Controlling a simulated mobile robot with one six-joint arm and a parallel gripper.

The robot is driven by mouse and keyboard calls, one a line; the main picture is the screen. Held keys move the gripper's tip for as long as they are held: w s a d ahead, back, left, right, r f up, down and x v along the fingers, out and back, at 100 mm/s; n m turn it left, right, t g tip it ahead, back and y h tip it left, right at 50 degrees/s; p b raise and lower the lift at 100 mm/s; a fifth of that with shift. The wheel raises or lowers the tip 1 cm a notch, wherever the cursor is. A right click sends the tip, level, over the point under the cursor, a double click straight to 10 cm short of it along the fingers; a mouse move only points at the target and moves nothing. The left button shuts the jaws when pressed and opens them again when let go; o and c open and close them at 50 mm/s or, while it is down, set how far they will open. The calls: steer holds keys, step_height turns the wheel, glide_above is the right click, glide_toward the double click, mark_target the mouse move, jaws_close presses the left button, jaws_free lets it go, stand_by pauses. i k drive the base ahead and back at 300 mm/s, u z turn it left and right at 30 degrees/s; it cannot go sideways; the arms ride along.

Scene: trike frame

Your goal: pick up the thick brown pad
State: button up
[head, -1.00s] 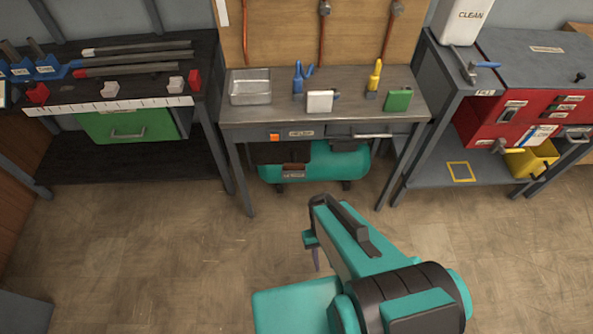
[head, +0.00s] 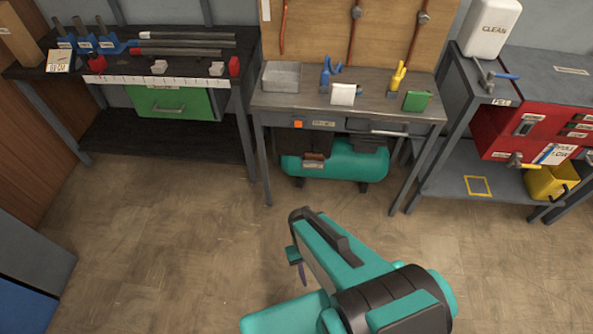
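I cannot make out a thick brown pad for certain in the head view. A tan-brown block (head: 18,32) stands at the upper left, at the end of the black bench; I cannot tell whether it is the pad. A small brown piece (head: 313,163) is on the front of the teal compressor under the middle table. My teal and black arm reaches up from the bottom, over bare floor. The small teal and dark part at its far end seems to be my gripper (head: 297,265); its fingers are too hidden to read. It is well short of the tables.
The middle table (head: 290,108) bears a metal tray (head: 282,77), a white item, a green item and blue and yellow tools. A black bench (head: 60,82) is at left, a red drawer unit (head: 510,140) at right. A blue-grey cabinet (head: 30,265) fills the lower left. The floor between is clear.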

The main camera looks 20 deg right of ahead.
mark_target(314, 157)
steer(key=u, duration=0.2)
steer(key=k, duration=0.55)
steer(key=u, duration=0.75)
steer(key=k, duration=0.55)
steer(key=u, duration=0.85)
steer(key=i, duration=1.45)
steer(key=z, duration=0.95)
steer(key=i, duration=0.9)
steer(key=z, duration=0.45)
